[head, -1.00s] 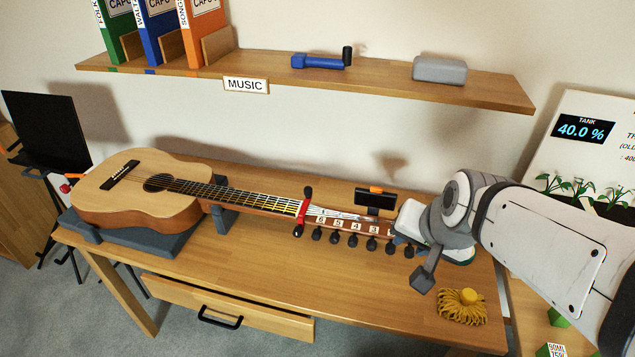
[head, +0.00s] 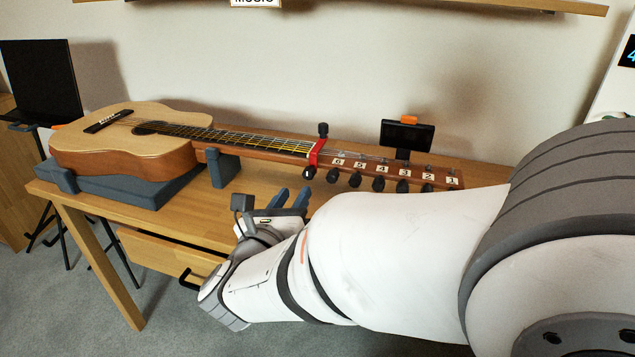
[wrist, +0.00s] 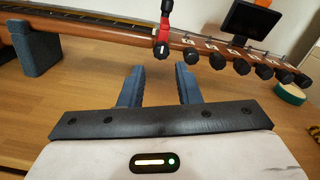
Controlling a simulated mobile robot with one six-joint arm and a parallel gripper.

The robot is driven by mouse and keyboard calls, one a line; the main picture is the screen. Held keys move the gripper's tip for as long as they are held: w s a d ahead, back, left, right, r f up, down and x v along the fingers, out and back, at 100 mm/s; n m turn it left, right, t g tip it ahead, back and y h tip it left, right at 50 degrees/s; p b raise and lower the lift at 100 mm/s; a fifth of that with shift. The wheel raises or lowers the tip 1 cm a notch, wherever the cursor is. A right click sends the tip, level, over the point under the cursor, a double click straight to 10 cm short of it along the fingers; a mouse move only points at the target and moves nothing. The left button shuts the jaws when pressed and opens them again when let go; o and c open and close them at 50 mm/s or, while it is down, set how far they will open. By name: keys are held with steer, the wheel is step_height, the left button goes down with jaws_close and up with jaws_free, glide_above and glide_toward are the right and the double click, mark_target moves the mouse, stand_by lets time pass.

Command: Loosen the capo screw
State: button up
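The red capo (head: 316,153) is clamped across the guitar (head: 135,140) neck, beside the headstock. A black knob (head: 308,173), apparently the capo screw, hangs at its near lower side, and another black knob (head: 323,129) stands above. In the wrist view the red capo (wrist: 164,32) and its lower black knob (wrist: 162,51), with a white mark, are just beyond the fingers. My gripper (head: 292,195) is in front of the neck, below and to the near side of the capo. In the wrist view my gripper (wrist: 159,75) is open and empty, the knob roughly centred between and beyond its blue-grey fingers.
Several black tuning pegs (head: 380,184) stick out from the numbered headstock, right of the capo. A dark display with an orange clip (head: 407,134) stands behind it. A grey-blue neck support (head: 222,167) stands to the left. The drawer (head: 165,255) is partly open below.

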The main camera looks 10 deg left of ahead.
mark_target(307, 176)
steer(key=w, duration=0.7)
steer(key=shift+w+d+b, duration=0.25)
steer(key=shift+d+b, duration=0.05)
steer(key=shift+d, duration=0.05)
